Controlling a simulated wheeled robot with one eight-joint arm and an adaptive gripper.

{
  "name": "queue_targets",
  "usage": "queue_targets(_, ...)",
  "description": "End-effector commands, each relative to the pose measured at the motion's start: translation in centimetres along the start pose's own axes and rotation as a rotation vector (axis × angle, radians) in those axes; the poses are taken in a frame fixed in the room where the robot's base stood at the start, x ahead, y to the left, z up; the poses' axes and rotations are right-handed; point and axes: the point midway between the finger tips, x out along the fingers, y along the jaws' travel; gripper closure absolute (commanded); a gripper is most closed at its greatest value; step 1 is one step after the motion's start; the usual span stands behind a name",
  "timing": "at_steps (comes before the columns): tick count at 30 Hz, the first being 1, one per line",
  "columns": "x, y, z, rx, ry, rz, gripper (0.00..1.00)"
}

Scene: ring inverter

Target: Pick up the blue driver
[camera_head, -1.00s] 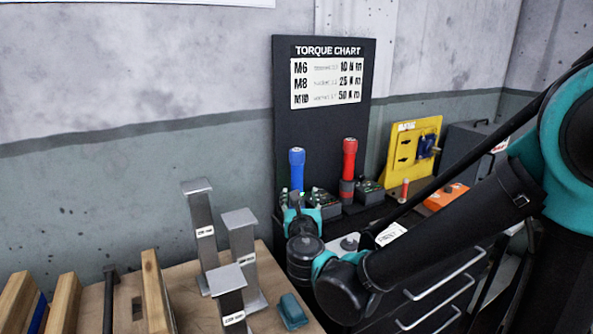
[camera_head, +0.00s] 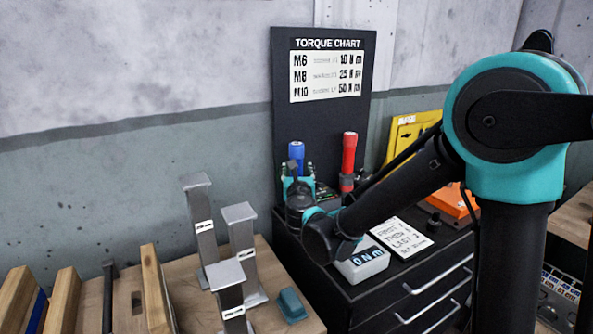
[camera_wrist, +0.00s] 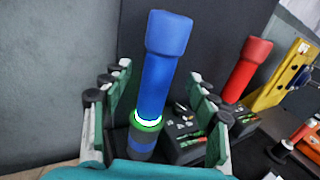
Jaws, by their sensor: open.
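The blue driver (camera_head: 296,152) stands upright in front of the black torque chart board. In the wrist view the blue driver (camera_wrist: 163,65) rises between the two fingers, with a lit green-white ring near its base and a dark lower part. My gripper (camera_head: 297,172) is at the driver in the head view and partly hides its lower part. In the wrist view my gripper (camera_wrist: 158,98) is open, one green finger on each side of the driver, with gaps visible on both sides.
A red driver (camera_head: 348,155) stands to the right; it also shows in the wrist view (camera_wrist: 244,70). Dark boxes (camera_wrist: 185,135) sit beside the blue driver. Metal posts (camera_head: 240,235) stand at the left on a wooden bench. A white display box (camera_head: 362,263) sits on the black cabinet.

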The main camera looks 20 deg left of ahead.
Motion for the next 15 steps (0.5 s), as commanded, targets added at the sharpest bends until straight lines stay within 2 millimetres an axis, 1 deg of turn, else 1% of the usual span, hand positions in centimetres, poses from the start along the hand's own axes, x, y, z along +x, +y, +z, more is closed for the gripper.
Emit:
queue_targets(9,4.2,0.0,0.0,0.000,0.000,-0.002,0.41)
queue_targets(12,4.8,0.1,0.0,0.000,0.000,-0.001,0.41)
queue_targets(15,4.9,0.1,0.0,0.000,0.000,0.000,0.41)
